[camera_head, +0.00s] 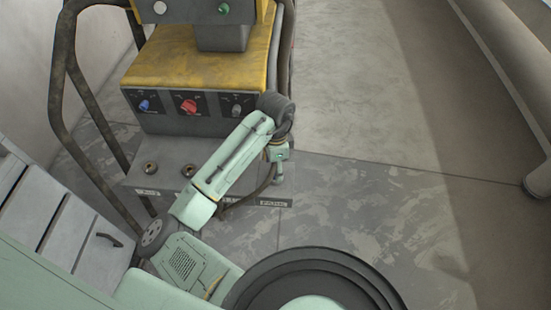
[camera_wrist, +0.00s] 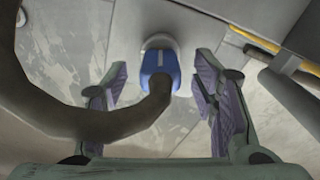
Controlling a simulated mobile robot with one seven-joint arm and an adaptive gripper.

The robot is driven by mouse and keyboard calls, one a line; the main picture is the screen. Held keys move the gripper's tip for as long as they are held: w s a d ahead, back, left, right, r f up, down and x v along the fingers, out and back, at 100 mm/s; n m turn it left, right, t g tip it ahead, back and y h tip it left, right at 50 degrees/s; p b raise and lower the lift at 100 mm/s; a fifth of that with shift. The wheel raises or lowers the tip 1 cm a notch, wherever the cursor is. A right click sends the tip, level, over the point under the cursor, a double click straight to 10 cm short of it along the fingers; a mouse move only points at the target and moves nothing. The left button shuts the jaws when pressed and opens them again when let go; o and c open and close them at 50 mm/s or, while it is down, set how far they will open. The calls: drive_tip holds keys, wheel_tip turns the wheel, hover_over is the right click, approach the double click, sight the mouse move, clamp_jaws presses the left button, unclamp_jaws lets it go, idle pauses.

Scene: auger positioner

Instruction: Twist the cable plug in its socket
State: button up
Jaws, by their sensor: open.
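The cable plug (camera_wrist: 150,60) is blue with a white stripe and shows in the upper middle of the wrist view. It sits at a round pale grey socket (camera_wrist: 160,41). Its thick dark cable (camera_wrist: 90,122) curves off to the left and passes in front of the left finger. My gripper (camera_wrist: 161,70) is open, with one finger on each side of the plug and a gap on both sides. In the head view my gripper (camera_head: 279,172) points down at the right side of the machine. The plug is hidden there; a dark cable (camera_head: 263,188) hangs below.
The yellow and grey machine (camera_head: 195,60) has a blue knob (camera_head: 144,106), a red knob (camera_head: 188,106) and a dark knob (camera_head: 236,110). Two round sockets (camera_head: 150,169) sit on the lower panel. A bent metal tube frame (camera_head: 60,70) stands left. The floor (camera_head: 370,210) at right is clear.

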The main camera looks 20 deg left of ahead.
drive_tip(key=shift+f, duration=0.1)
drive_tip(key=shift+c, duration=0.5)
clamp_jaws()
